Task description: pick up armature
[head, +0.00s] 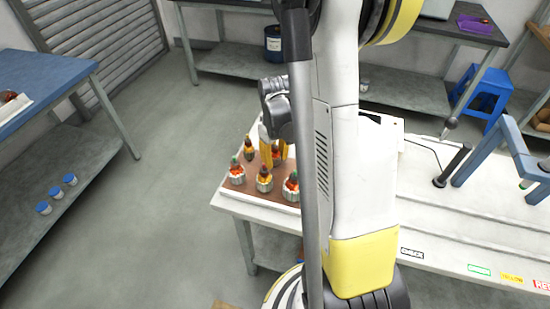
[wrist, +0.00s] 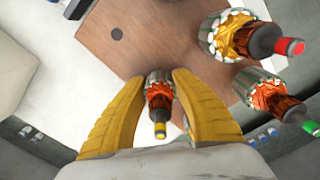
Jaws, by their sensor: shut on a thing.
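My gripper (wrist: 161,82) has two yellow fingers closed around an armature (wrist: 159,97) with copper-orange windings and a yellow tip. In the head view my gripper (head: 272,148) is over the brown board, and the held armature (head: 276,156) shows partly between the fingers. I cannot tell whether it is clear of the board. In the wrist view, an armature with a red tip (wrist: 240,36) and one with a green tip (wrist: 275,97) stand to the right. Several armatures, such as a front-left one (head: 236,172) and a front-middle one (head: 264,180), stand on the board in the head view.
The brown board (wrist: 150,25) has a dark round hole (wrist: 117,33) and lies on a white workbench (head: 430,212). My arm hides part of the bench. A blue table (head: 45,75) stands at the left, and a blue stool (head: 485,92) is at the back right.

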